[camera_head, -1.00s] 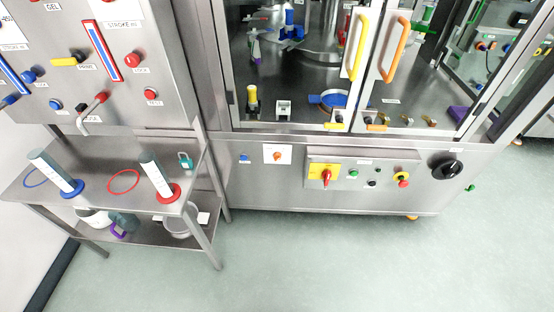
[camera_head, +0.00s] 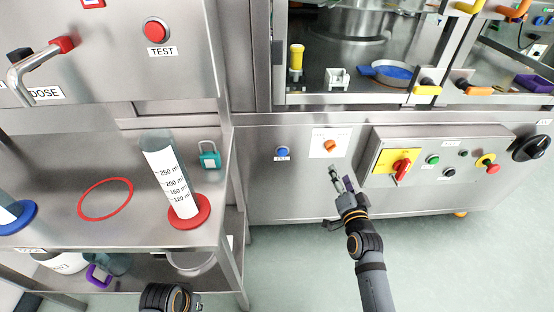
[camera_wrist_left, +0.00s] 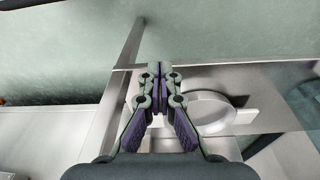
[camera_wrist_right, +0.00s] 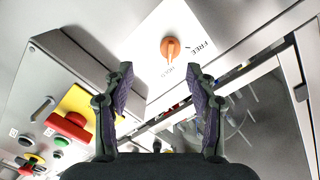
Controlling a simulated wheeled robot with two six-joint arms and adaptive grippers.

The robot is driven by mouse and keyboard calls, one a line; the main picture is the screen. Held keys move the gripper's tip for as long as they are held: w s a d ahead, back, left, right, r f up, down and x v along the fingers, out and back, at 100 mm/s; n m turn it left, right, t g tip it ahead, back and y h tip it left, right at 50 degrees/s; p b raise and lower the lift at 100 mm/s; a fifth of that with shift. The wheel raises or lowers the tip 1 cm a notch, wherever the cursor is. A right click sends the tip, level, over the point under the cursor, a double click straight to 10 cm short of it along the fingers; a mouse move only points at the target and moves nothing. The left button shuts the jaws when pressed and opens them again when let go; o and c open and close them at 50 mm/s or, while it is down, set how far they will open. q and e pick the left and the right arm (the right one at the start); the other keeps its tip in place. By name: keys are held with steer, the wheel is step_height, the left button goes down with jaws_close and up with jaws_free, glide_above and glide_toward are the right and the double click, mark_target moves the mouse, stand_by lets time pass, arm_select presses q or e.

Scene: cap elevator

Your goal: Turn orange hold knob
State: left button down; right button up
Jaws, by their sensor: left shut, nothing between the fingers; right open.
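The orange hold knob (camera_head: 330,146) sits on a white label plate (camera_head: 320,152) on the machine's lower front panel. My right gripper (camera_head: 341,182) is just below and in front of it, apart from it. In the right wrist view the orange knob (camera_wrist_right: 170,48) shows ahead, beyond the fingertips, with "HOLD" and "FREE" printed near it. That gripper (camera_wrist_right: 158,82) is open and empty, its fingers spread. My left gripper (camera_wrist_left: 161,72) is shut and empty in the left wrist view. In the head view only part of the left arm shows at the bottom.
A blue button (camera_head: 282,152) is left of the knob. A control box with a red-on-yellow switch (camera_head: 400,166) juts out to the right. A steel cart (camera_head: 120,228) with a graduated cylinder (camera_head: 172,185) stands at left. Floor in front is clear.

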mark_target(334, 149)
steer(key=shift+t, duration=0.3)
steer(key=w, duration=0.3)
steer(key=w+r+b, duration=0.1)
steer(key=w, duration=0.5)
steer(key=shift+w+a+r+b, duration=0.25)
steer(key=shift+r+b, duration=0.1)
steer(key=shift+b, duration=0.05)
steer(key=shift+w+r, duration=0.1)
steer(key=shift+w, duration=0.5)
arm_select(q)
steer(key=shift+w+d+f+t, duration=0.45)
steer(key=shift+f+t, duration=0.15)
steer(key=shift+f, duration=0.1)
arm_select(e)
steer(key=c, duration=1.1)
